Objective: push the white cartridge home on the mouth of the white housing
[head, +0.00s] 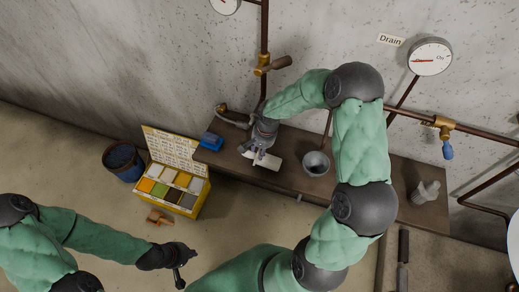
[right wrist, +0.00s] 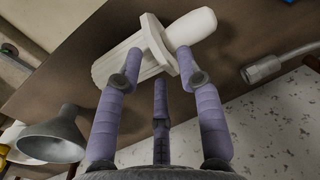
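In the right wrist view a white ribbed cylinder (right wrist: 125,58) with a flat flange meets a smooth, rounded white piece (right wrist: 192,27). These look like the cartridge and housing, but I cannot tell which is which or whether they are fully seated. In the head view they show as one small white shape (head: 266,162) on the wooden shelf. My right gripper (right wrist: 158,58) has its fingers around the flange, one over the ribbed side and one at the smooth side; contact is unclear. It covers part of the white pieces in the head view (head: 260,152). My left gripper (head: 182,268) is low, away from the shelf, fingers unclear.
A grey metal cup or funnel (head: 316,164) stands right of the white pieces on the shelf (head: 370,178). A blue object (head: 210,141) lies at its left end, a clear grey item (head: 425,192) at its right. A yellow compartment box (head: 187,203) and dark bucket (head: 124,163) stand below left. Pipes line the wall.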

